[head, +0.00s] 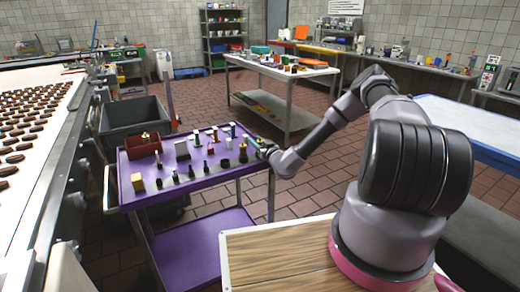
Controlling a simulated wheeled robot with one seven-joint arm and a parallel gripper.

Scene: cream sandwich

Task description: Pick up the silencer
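Several small parts stand on the top of the purple cart (213,168). They include dark, grey and brass-coloured fittings, such as a dark one (243,153) near the right edge. I cannot tell which of them is the silencer at this size. My gripper (259,147) is at the cart's right edge, low beside the parts there. Its fingers are too small and crowded to show whether they are open or shut, or whether they touch anything.
A dark red bin (143,147) sits at the cart top's back left, and a yellow block (138,182) at its left edge. A grey tub (135,116) stands behind the cart. A conveyor (35,180) runs along the left. Another laden table (290,72) stands farther back.

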